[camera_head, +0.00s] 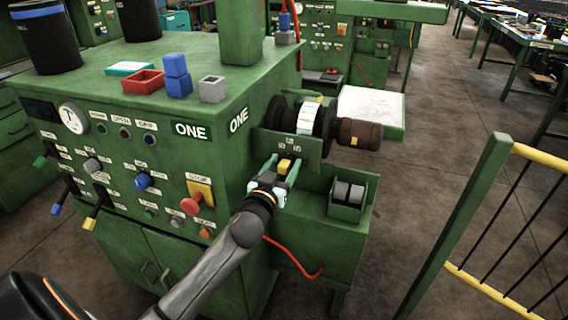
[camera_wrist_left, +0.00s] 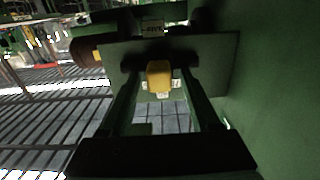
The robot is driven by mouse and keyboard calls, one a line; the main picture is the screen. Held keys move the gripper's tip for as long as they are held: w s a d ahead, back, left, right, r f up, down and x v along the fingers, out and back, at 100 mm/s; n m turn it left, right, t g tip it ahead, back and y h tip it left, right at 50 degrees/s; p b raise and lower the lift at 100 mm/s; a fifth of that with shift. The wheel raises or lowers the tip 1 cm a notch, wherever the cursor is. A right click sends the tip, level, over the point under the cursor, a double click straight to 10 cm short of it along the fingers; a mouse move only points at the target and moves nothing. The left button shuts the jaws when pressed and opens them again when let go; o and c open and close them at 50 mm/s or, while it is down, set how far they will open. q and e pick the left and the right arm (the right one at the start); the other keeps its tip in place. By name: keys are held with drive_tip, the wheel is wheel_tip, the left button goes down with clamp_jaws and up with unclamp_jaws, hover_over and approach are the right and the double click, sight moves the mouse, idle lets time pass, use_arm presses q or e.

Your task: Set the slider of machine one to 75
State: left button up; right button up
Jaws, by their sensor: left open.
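Machine one (camera_head: 220,190) is a green cabinet marked ONE. On its right side a green plate (camera_head: 310,147) carries a yellow slider knob (camera_head: 286,165) with small white labels around it. The knob also shows in the left wrist view (camera_wrist_left: 159,78), in the middle. My left gripper (camera_head: 283,162) is open, with one finger on each side of the knob. In the left wrist view its fingers (camera_wrist_left: 160,66) stand apart, with gaps to the knob. The numbers on the labels are too small to read. My right gripper is not in view.
A dark roller with a brown cylinder (camera_head: 360,134) sits above the plate. A green ledge with a small box of grey blocks (camera_head: 346,200) lies to the right, with a red hose (camera_head: 290,260) below. A yellow-railed fence (camera_head: 500,290) stands at far right.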

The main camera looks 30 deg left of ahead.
use_arm(q)
drive_tip(key=shift+c, duration=0.4)
clamp_jaws()
idle(1.1)
